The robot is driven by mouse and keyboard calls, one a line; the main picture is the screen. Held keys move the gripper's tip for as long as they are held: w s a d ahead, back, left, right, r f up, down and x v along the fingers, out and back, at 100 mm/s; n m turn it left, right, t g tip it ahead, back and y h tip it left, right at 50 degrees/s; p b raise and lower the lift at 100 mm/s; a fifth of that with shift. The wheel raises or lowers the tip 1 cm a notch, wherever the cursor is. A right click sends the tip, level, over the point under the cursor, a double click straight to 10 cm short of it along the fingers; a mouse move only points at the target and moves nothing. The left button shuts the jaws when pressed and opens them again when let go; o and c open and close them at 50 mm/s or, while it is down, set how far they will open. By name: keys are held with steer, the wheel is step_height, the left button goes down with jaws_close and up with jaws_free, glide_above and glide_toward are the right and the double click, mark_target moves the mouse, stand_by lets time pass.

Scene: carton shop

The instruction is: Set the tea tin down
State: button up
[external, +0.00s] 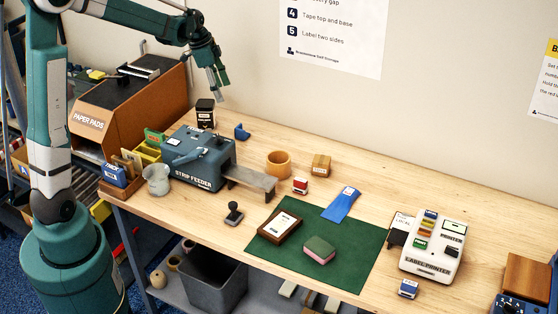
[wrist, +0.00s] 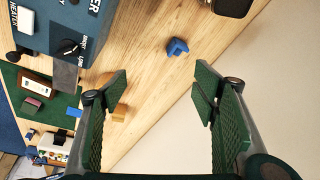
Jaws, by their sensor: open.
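The tea tin, a small dark tin (external: 205,113) with a pale label, stands upright on the wooden table behind the strip feeder in the external view. Its lower part is partly hidden by the feeder. A dark rounded object, likely the same tin, is cut off at the top edge of the wrist view (wrist: 232,6). My gripper (external: 218,96) is open and empty, in the air above and slightly right of the tin. In the wrist view my gripper's fingers (wrist: 160,88) are wide apart with nothing between them.
The strip feeder (external: 201,160) stands in front of the tin, and the paper pads cabinet (external: 130,100) is to its left. A small blue object (external: 242,132) lies to its right. Farther right are an orange-brown cup (external: 279,164) and a cardboard box (external: 321,165). The wall is close behind.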

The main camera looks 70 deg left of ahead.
steer(key=s+d+r+n, duration=0.1)
steer(key=d+r, duration=0.2)
steer(key=d, duration=0.6)
steer(key=s+d+r+t, duration=0.1)
steer(key=s+d+r, duration=0.15)
steer(key=d, duration=0.75)
steer(key=s+d+r+n, duration=0.1)
steer(key=d+r, duration=0.3)
steer(key=d, duration=0.5)
steer(key=s+d+f+t, duration=0.1)
steer(key=s+d, duration=0.6)
steer(key=d, duration=0.3)
steer(key=s+d+n+t, duration=0.1)
steer(key=s+d+t, duration=0.1)
steer(key=s+d, duration=0.6)
steer(key=d, duration=0.3)
steer(key=shift+d+f, duration=0.2)
steer(key=shift+f, duration=0.2)
